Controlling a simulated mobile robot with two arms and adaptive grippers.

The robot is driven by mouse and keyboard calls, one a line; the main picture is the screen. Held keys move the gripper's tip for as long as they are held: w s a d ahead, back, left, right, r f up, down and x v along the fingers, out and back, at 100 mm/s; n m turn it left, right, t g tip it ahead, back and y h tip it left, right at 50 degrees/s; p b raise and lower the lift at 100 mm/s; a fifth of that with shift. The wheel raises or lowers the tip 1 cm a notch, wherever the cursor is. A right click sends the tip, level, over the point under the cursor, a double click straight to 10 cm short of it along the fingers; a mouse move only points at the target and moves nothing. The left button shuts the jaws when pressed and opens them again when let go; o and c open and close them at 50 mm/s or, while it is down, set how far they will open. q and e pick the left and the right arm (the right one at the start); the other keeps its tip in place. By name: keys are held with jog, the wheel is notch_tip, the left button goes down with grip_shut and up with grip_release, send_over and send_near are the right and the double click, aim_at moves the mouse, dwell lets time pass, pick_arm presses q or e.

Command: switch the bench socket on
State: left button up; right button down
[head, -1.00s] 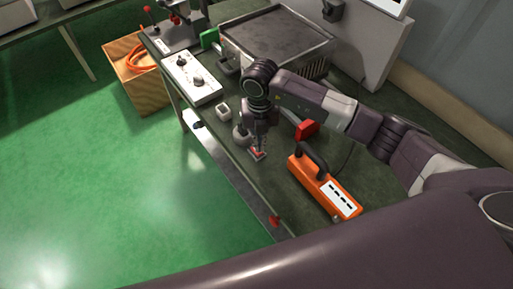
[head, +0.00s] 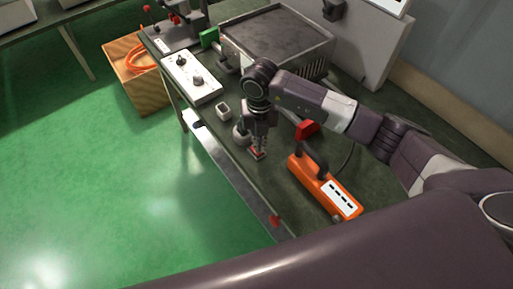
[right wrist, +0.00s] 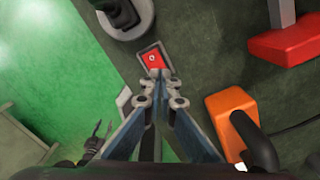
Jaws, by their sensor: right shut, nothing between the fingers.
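A small red switch (head: 256,153) in a pale frame is set on the bench top near its front edge. In the right wrist view the red switch (right wrist: 153,58) shows a small light mark and sits just past my fingertips. My right gripper (head: 259,150) points down over it, shut and empty. Its fingertips (right wrist: 160,76) overlap the near edge of the switch frame in the right wrist view; I cannot tell whether they touch it. My left gripper is not in view.
An orange case (head: 310,179) with a black handle stands right of the gripper. A red block (head: 306,130) and a grey round object (head: 241,136) are close by. A white control box (head: 190,76) and a metal hotplate (head: 277,40) stand farther back.

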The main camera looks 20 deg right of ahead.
jog(key=shift+f+b, duration=0.7)
jog(key=shift+f, duration=0.2)
jog(key=shift+s, duration=0.1)
dwell(0.3)
jog(key=shift+r+p, duration=0.7)
jog(key=shift+r, duration=0.15)
jog(key=shift+r+p, duration=1.65)
jog(key=shift+r, duration=1.05)
